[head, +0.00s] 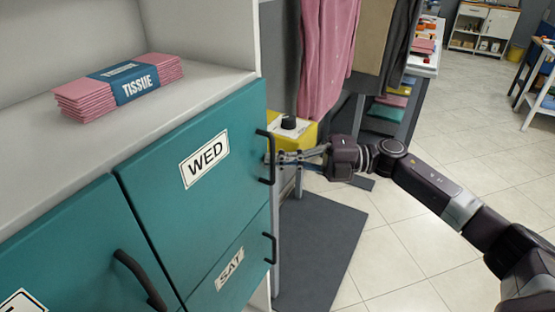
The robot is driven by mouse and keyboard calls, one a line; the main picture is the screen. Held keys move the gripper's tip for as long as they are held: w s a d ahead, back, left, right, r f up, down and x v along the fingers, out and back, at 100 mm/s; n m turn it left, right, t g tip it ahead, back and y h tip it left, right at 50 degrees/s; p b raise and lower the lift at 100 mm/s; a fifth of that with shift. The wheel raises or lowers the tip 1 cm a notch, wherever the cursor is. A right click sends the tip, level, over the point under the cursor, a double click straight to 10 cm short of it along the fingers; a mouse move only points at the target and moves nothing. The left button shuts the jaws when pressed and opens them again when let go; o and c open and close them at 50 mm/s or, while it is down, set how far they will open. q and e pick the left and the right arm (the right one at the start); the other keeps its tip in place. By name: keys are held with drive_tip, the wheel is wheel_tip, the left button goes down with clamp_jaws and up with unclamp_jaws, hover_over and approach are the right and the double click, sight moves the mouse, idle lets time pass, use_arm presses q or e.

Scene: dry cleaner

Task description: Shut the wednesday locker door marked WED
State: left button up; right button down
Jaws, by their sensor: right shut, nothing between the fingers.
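The teal WED locker door (226,201) is at the left centre of the head view. It looks flush or nearly flush with the cabinet front; a slight gap cannot be ruled out. Its dark bar handle (272,158) is on the door's right side. My right gripper (276,157) comes in from the right, with its shut fingertips at the handle. Whether they touch the handle or the door cannot be told. Nothing shows between the fingers. My left gripper is not in view.
The SAT door (232,273) is below WED, and another teal door (90,255) is to the left. Pink tissue packs (120,87) lie on the shelf above. A yellow box with a black knob (290,128) and hanging clothes (327,55) are behind my gripper.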

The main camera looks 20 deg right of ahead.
drive_tip(key=shift+w+d+r, duration=0.1)
drive_tip(key=shift+w+r, duration=0.1)
drive_tip(key=shift+r, duration=0.1)
